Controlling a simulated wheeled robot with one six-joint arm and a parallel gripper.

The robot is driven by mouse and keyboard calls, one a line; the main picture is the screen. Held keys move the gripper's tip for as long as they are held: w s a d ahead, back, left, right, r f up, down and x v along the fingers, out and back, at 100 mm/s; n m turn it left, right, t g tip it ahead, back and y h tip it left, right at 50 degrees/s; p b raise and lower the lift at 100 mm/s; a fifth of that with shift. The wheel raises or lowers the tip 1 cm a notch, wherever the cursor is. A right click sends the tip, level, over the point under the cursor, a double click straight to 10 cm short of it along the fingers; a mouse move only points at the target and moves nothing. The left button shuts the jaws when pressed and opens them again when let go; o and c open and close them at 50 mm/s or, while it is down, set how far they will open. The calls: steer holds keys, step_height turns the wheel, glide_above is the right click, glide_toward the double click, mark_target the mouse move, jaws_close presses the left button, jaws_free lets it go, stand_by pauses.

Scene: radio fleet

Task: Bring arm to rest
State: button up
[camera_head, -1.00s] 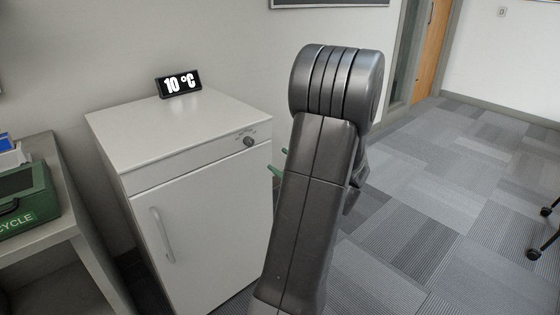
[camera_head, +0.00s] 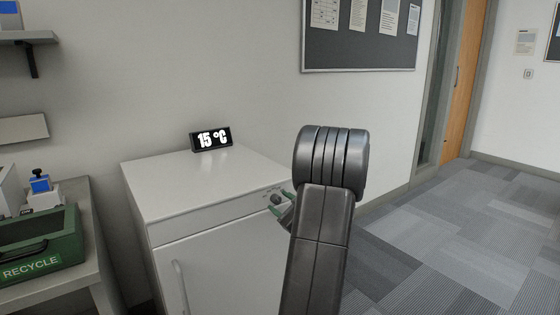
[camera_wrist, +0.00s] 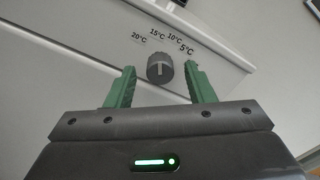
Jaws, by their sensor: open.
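My arm (camera_head: 322,235) stands upright in front of the right side of a white cabinet in the head view. My gripper (camera_wrist: 158,72) has green fingers, open and apart, one on each side of the cabinet's dark round knob (camera_wrist: 160,68) in the wrist view. Whether they touch the knob I cannot tell. The knob has 20, 15, 10 and 5 °C marks around it. In the head view the fingertips show beside the knob (camera_head: 276,198), partly hidden by my arm.
A green recycle crate (camera_head: 40,262) and a blue-topped item (camera_head: 40,185) are on a bench at the left. A shelf (camera_head: 25,38) and a notice board (camera_head: 365,50) are on the wall. Open carpet (camera_head: 450,240) lies to the right.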

steer(key=shift+w+a, duration=0.25)
steer(key=shift+w, duration=0.05)
steer(key=shift+d+r, duration=0.1)
steer(key=shift+s, duration=0.1)
